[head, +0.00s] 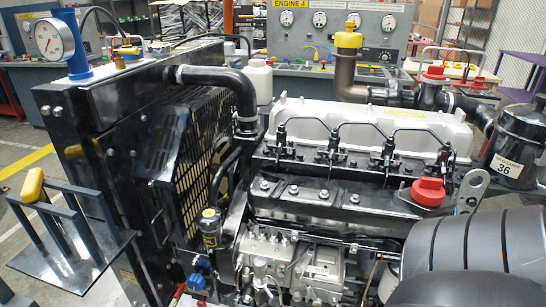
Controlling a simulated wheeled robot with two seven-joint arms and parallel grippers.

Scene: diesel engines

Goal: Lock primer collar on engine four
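The engine (355,190) fills the middle of the head view, in front of a panel with a yellow "ENGINE 4" sign (288,4). A small black cylinder with a yellowish top (210,228) stands at the engine's front left, beside the silver injection pump (300,265). It may be the primer, but I cannot tell its collar apart or see whether it is locked. A blue fitting (197,282) is below it.
The black radiator frame (125,150) stands left of the engine, with a dial gauge (54,38) above it. A dark bracket with a yellow handle (34,186) juts out at the left. A red cap (428,191) sits on the engine.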

